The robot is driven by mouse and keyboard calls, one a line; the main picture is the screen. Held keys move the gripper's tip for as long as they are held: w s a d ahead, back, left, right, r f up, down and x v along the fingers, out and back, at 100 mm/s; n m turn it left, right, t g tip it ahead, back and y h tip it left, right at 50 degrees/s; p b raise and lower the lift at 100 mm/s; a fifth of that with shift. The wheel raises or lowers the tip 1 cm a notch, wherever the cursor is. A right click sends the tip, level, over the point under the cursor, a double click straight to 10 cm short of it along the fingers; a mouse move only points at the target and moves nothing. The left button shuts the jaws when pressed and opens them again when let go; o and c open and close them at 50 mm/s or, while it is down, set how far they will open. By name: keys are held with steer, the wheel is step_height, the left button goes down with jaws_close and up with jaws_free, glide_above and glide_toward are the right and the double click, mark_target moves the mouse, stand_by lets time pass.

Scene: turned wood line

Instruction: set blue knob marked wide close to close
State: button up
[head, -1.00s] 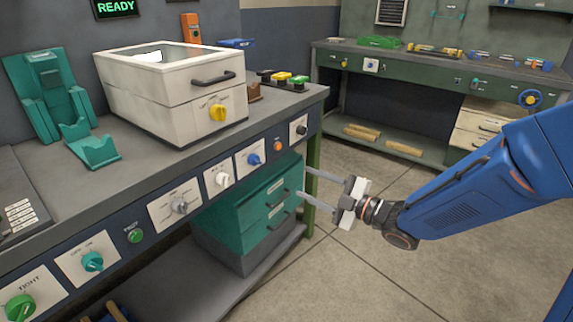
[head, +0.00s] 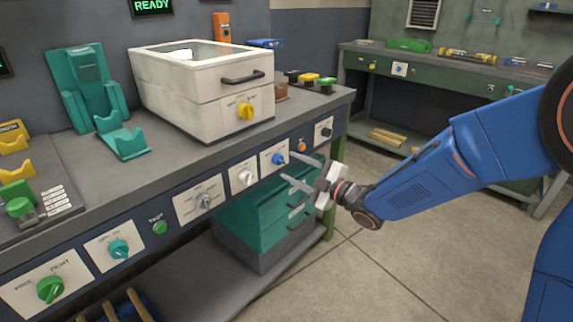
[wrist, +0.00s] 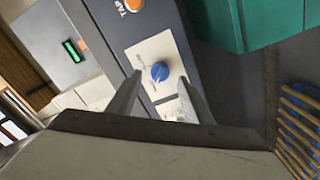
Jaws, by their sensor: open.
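The blue knob (head: 279,158) sits on a white plate (head: 267,164) on the front panel of the workbench. In the wrist view the blue knob (wrist: 160,71) shows on its white plate (wrist: 150,56), with marks too small to read. My gripper (head: 290,168) is open in front of the panel. One finger appears near the knob and the other lower. In the wrist view my gripper (wrist: 158,82) has a finger on each side of the knob, apart and empty. I cannot tell whether a finger touches the knob or how deep they reach.
A white knob (head: 243,177) is left of the blue knob, and an orange button (head: 302,146) and a black knob (head: 326,131) are right of it. A green drawer cabinet (head: 262,220) stands below the panel. A white box (head: 195,100) with a yellow knob stands on top.

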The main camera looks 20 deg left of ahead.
mark_target(283, 162)
steer(key=shift+x, duration=1.75)
steer(key=shift+c, duration=0.7)
steer(key=c, duration=0.9)
